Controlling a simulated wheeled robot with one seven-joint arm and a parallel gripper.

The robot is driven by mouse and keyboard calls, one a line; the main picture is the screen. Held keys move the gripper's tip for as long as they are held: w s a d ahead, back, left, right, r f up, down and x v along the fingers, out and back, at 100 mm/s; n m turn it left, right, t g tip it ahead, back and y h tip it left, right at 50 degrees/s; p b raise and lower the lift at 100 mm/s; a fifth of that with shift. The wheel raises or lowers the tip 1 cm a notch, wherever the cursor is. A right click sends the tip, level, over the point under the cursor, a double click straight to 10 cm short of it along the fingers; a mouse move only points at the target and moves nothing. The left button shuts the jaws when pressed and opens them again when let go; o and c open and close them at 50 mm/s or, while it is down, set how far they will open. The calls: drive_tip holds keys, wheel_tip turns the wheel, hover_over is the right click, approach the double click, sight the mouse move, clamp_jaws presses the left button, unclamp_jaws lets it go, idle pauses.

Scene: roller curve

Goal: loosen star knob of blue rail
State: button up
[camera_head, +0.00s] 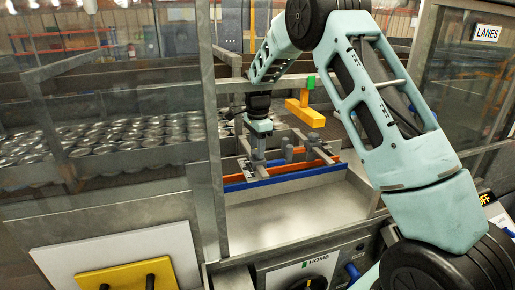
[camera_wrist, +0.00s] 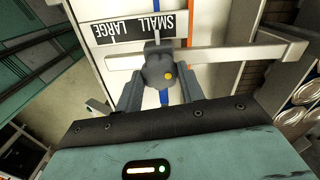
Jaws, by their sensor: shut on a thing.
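The blue rail (camera_head: 290,178) runs across the near side of the lane opening, with an orange rail (camera_head: 295,160) behind it. In the head view my gripper (camera_head: 258,158) points down at the left end of the rails. A strip of the blue rail (camera_wrist: 163,97) shows under the knob. The fingers hide part of the knob, and its thread is not visible.
A grey crossbar (camera_wrist: 225,52) passes by the knob, next to a SMALL/LARGE label (camera_wrist: 133,27). More grey knobs (camera_head: 287,149) stand to the right. A yellow block (camera_head: 305,112) hangs behind. Glass panels and a frame post (camera_head: 212,150) border the opening on the left.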

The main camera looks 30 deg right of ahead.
drive_tip(key=shift+o, duration=0.2)
drive_tip(key=n+b, duration=0.1)
drive_tip(key=n, duration=0.9)
drive_tip(key=shift+f+n+b, duration=0.1)
drive_tip(key=shift+n+b, duration=0.2)
drive_tip(key=shift+n, duration=0.1)
drive_tip(key=n, duration=0.3)
drive_tip(key=shift+s+n, duration=0.1)
drive_tip(key=shift+n, duration=0.2)
drive_tip(key=n, duration=0.5)
drive_tip(key=shift+f, duration=0.1)
drive_tip(key=n, duration=0.5)
drive_tip(key=shift+n, duration=0.4)
drive_tip(key=o, duration=1)
drive_tip(key=shift+c, duration=0.2)
